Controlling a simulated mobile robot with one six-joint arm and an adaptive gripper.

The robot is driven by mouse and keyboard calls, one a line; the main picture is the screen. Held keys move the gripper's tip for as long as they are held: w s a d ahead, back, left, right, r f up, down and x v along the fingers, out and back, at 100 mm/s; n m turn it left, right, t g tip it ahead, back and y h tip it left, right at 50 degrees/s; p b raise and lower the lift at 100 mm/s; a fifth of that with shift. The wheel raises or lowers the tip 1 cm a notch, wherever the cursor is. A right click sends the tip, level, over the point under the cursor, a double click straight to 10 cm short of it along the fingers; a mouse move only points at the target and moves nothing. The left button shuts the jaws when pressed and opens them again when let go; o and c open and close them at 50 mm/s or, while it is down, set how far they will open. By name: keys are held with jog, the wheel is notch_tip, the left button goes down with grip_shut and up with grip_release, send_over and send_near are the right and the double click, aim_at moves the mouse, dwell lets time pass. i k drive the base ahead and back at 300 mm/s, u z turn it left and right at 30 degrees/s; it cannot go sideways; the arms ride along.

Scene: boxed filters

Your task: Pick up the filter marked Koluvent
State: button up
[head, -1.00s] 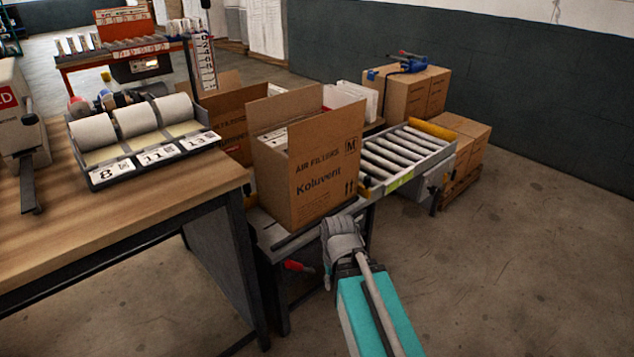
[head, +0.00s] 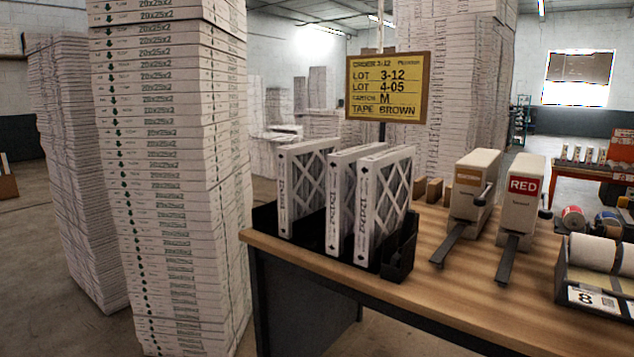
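Three pleated filters with white frames stand upright in a black rack (head: 403,252) on the wooden table. They are the left filter (head: 285,195), the middle filter (head: 334,205) and the right filter (head: 364,208). The left one stands a little apart from the other two. Their edges carry printed sizes and small marks. I cannot read the name Koluvent on any of them. My gripper is out of view.
A yellow order sign (head: 388,88) reads lots 3-12 and 4-05, carton M, tape brown. Two tape dispensers (head: 472,185) (head: 520,200) and a label-roll holder (head: 597,300) share the table (head: 450,290). A tall stack of boxed filters (head: 165,190) stands left.

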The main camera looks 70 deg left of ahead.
aim_at(384, 181)
jog(key=u, duration=0.5)
jog(key=k, duration=1.25)
jog(key=u, duration=0.75)
jog(key=i, duration=0.8)
jog(key=u, duration=0.65)
jog(key=i, duration=1.3)
jog(key=u, duration=0.1)
